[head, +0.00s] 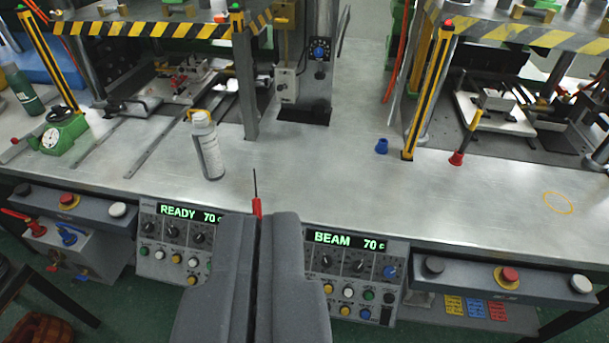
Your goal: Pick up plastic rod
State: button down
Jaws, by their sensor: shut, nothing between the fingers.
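My gripper (263,222) shows at the bottom centre, its two dark grey fingers shut with nothing held. It is in front of the bench edge and hides part of the control panels. A thin tool with a red handle and a dark shaft (256,194) shows just beyond the fingertips, its lower end hidden. A yellow rod-like piece with a flared red end (466,138) leans on the bench by the right press. I cannot tell for sure which of these is the plastic rod.
A small blue cup (381,146) sits right of centre. Presses with striped guards (160,29) stand behind. The bench's front middle is mostly clear.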

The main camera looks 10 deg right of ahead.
aim_at(477, 116)
jog(key=k, duration=0.6)
jog(key=z, duration=0.05)
jog(key=i, duration=0.75)
jog(key=z, duration=0.55)
jog(key=i, duration=0.75)
jog(key=z, duration=0.35)
jog(key=k, duration=0.65)
jog(key=u, duration=0.15)
jog(key=i, duration=1.35)
jog(key=u, duration=0.5)
